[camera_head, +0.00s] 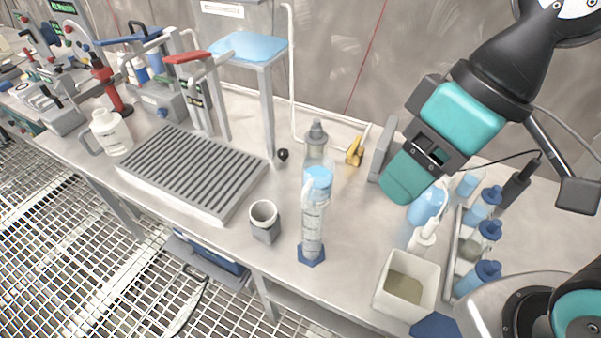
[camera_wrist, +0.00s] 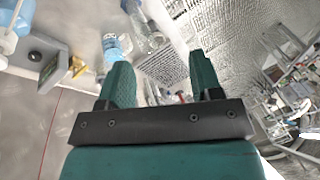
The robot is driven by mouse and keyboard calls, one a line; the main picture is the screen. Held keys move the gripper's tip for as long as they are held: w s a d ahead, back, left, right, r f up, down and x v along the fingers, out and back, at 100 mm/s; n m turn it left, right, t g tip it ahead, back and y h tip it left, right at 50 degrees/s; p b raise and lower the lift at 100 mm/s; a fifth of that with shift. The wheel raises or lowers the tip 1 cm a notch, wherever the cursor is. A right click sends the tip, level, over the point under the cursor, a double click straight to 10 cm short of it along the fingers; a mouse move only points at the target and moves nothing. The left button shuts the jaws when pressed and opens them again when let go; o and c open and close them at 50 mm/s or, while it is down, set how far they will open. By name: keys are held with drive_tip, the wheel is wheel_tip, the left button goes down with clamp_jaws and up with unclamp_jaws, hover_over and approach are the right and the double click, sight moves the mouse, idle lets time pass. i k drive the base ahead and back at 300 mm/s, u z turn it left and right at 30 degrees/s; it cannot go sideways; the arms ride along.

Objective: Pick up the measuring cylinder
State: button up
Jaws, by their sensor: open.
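The measuring cylinder (camera_head: 312,228) stands upright near the front edge of the steel bench, in the middle of the head view.
A clear grey-topped bottle (camera_head: 316,142) stands close behind the cylinder. A small grey cup (camera_head: 264,222) and a ribbed grey rack (camera_head: 190,172) are to its left. A white square container (camera_head: 407,287) and several blue-capped bottles (camera_head: 489,231) are to its right.

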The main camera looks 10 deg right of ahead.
sight(311, 250)
drive_tip(key=z, duration=1.2)
drive_tip(key=k, duration=0.6)
drive_tip(key=u, duration=1.3)
